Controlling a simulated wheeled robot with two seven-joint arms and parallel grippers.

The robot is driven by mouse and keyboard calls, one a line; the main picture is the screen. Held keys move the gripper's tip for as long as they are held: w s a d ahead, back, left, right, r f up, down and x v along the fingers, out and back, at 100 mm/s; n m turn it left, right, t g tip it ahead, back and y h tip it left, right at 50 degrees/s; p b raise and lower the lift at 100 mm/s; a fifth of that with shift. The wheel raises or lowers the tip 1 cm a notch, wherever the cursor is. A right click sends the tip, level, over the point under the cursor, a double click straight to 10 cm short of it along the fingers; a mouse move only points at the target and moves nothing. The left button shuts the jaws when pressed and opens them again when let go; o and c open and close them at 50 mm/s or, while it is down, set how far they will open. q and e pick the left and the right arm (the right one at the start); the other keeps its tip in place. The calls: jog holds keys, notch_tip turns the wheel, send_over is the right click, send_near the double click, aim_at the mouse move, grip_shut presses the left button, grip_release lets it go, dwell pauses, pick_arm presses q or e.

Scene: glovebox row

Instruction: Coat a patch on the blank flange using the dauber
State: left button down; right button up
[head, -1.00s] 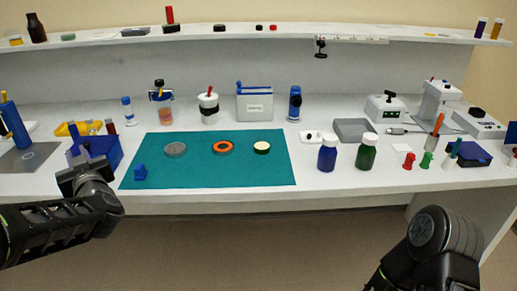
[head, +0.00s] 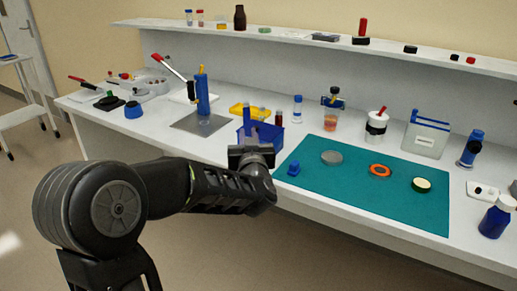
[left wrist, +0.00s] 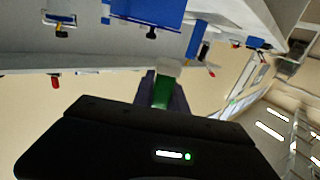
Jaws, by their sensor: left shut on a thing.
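My left gripper (head: 252,140) is in front of the blue bin at the bench's front edge. In the left wrist view (left wrist: 165,88) it is shut on a green-handled piece with a pale end (left wrist: 162,92), which looks like the dauber. In the head view the held piece cannot be made out. A plain grey disc (head: 331,157), which looks like the blank flange, lies flat on the teal mat (head: 340,193), apart from and right of the gripper. An orange-ringed disc (head: 380,170) and a cream-topped disc (head: 422,184) lie further right. My right gripper is out of view.
The blue bin (head: 270,136) stands close behind the gripper. A blue press (head: 202,95), a jar (head: 331,112) and a white pot (head: 376,126) stand behind. The mat between the discs is bare.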

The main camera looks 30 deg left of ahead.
pick_arm(q)
jog(key=d+f+m+t+h, duration=0.1)
jog(key=d+f+m+h, duration=0.2)
jog(key=d+h, duration=0.2)
jog(key=d+f+m+t+h, duration=0.1)
jog(key=d+f+m+h, duration=0.2)
jog(key=d+h, duration=0.3)
jog(key=d+f+m+t+h, duration=0.1)
jog(key=d+f+m+h, duration=0.2)
jog(key=d, duration=1.1)
jog(key=m+h, duration=0.2)
jog(key=shift+h, duration=0.3)
jog(key=shift+d+f, duration=0.1)
